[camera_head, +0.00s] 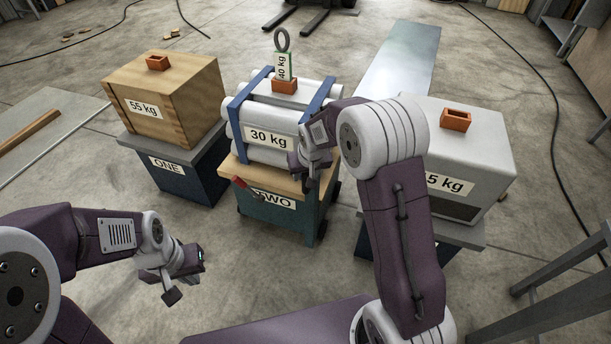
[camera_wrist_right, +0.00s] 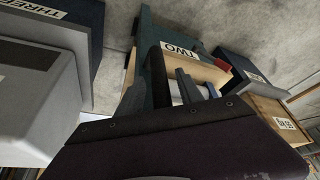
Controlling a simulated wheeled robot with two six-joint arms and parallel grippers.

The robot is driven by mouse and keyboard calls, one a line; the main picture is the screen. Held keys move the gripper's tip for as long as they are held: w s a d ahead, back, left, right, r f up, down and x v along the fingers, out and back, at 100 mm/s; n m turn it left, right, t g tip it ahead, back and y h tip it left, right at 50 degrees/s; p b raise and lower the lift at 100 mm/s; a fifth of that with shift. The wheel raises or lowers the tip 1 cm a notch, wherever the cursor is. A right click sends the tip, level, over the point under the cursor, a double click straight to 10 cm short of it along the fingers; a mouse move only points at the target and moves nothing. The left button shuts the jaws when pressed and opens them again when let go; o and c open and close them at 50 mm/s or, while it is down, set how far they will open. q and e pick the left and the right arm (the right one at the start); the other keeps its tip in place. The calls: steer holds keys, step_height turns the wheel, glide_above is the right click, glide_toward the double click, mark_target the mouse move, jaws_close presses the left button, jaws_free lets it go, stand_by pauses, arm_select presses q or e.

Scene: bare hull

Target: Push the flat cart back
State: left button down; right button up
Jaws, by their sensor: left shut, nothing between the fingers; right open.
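The cart marked TWO (camera_head: 262,222) is a dark green box on small wheels with a wooden top, in the middle of the head view. It bears a bundle of grey cylinders (camera_head: 262,122) labelled 30 kg, held by blue straps. A red handle (camera_head: 240,182) sticks out at its front left. My right gripper (camera_head: 306,176) is open in front of the cart's top right edge; whether it touches cannot be told. In the right wrist view its fingers (camera_wrist_right: 197,92) show near the cart's wooden edge (camera_wrist_right: 205,70). My left gripper (camera_head: 186,284) is shut and empty, low over the floor.
A wooden crate (camera_head: 178,95) labelled 55 kg stands on stand ONE (camera_head: 180,180) at left. A grey box (camera_head: 482,140) sits on a stand at right, partly behind my right arm. A flat pale plate (camera_head: 402,62) lies behind. A grey frame (camera_head: 560,290) stands at lower right.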

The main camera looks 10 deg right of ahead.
jaws_close()
stand_by(1.4)
